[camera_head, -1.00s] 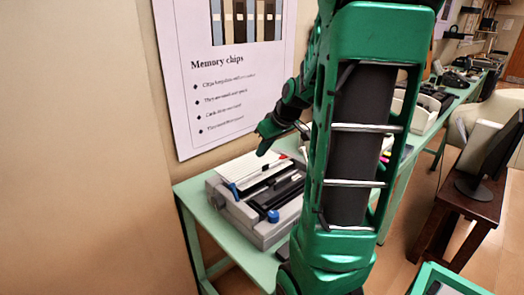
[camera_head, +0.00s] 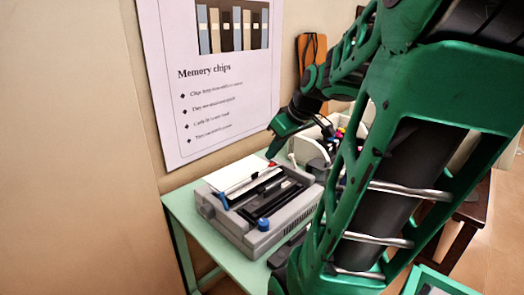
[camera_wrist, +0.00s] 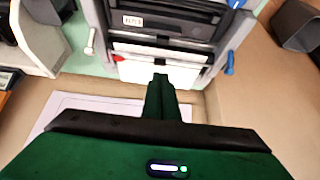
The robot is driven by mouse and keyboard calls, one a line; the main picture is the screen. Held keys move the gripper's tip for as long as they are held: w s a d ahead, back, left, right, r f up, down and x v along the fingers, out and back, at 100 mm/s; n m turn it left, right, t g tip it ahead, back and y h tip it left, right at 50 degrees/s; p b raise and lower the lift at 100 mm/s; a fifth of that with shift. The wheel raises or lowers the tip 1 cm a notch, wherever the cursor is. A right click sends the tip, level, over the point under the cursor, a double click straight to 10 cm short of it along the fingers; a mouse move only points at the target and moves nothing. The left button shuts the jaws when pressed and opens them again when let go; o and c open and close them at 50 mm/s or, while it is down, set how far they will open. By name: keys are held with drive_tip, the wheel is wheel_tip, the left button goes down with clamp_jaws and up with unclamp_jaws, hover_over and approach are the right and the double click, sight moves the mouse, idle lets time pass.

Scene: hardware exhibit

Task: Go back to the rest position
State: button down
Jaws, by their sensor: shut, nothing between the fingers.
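My green gripper (camera_head: 272,152) is shut and empty. In the head view it appears just above the back edge of a grey binding machine (camera_head: 262,238), pointing down and left, and seems apart from it. In the wrist view my closed fingers (camera_wrist: 160,82) show in front of the machine's white sheet (camera_wrist: 160,72). My large green arm links fill the right of the head view and hide part of the table.
The machine stands on a pale green table (camera_head: 187,218) against a wall. A "Memory chips" poster (camera_head: 215,120) hangs above it. A white holder (camera_head: 308,150) with colourful items stands behind the machine. A dark wooden table (camera_head: 470,212) is partly hidden at right.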

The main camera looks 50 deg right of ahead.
drive_tip(key=shift+s, duration=0.1)
idle(0.6)
drive_tip(key=s+a+f+m+g, duration=0.2)
drive_tip(key=s+a+f+g, duration=0.1)
drive_tip(key=s+a, duration=0.3)
drive_tip(key=s+a+f+m+g, duration=0.3)
drive_tip(key=s+a+f, duration=0.1)
drive_tip(key=s+a, duration=0.3)
drive_tip(key=shift+a+f+m+y, duration=0.25)
drive_tip(key=shift+a+m+y, duration=0.05)
drive_tip(key=shift+a, duration=0.25)
drive_tip(key=shift+s, duration=0.1)
